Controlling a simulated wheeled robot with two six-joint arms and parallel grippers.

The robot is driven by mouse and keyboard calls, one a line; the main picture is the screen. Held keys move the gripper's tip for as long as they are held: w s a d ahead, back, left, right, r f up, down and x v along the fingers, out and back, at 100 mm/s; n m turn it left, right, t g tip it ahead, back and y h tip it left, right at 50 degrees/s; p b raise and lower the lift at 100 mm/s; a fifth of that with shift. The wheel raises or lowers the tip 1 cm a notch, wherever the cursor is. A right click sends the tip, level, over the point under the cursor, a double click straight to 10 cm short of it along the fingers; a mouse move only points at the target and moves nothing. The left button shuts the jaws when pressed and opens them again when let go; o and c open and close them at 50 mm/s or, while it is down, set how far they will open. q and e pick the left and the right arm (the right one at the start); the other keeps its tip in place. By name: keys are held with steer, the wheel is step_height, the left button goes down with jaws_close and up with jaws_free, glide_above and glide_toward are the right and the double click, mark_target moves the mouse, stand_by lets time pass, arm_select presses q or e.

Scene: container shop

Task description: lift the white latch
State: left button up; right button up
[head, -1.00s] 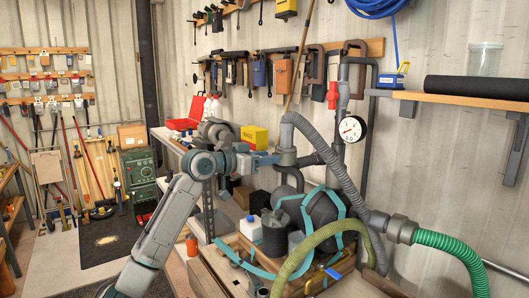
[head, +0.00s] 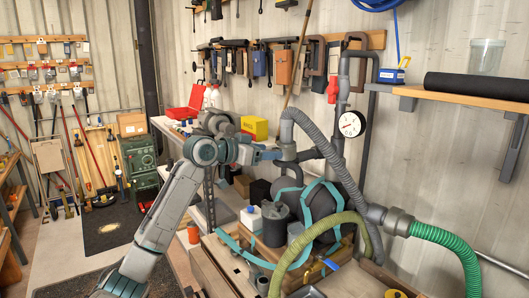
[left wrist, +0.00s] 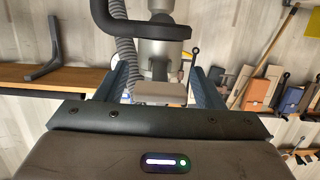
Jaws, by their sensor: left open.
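No clearly white latch can be made out in the head view. In the left wrist view a small pale grey block (left wrist: 160,93) shows between the fingers of my left gripper (left wrist: 167,76); I cannot tell whether it is the latch, or whether the fingers touch it. A grey pipe fitting (left wrist: 160,52) stands just beyond it, crossed by a dark curved bar (left wrist: 140,27). In the head view my left gripper (head: 271,156) is at the upright grey pipe fitting (head: 288,151), its fingers small and partly hidden. It is open. My right gripper is not in view.
A ribbed grey hose (head: 330,140) and a round gauge (head: 351,124) are close to the right of the gripper. A yellow box (head: 255,127) is behind the arm. Below are a black canister (head: 275,222) and a green hose (head: 315,240). A shelf (head: 470,94) is at right.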

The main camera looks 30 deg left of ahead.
arm_select(q)
steer(key=shift+s+a, duration=0.15)
steer(key=shift+s, duration=0.05)
steer(key=b+v, duration=0.6)
steer(key=v, duration=0.4)
steer(key=shift+s, duration=0.15)
steer(key=shift+a, duration=0.1)
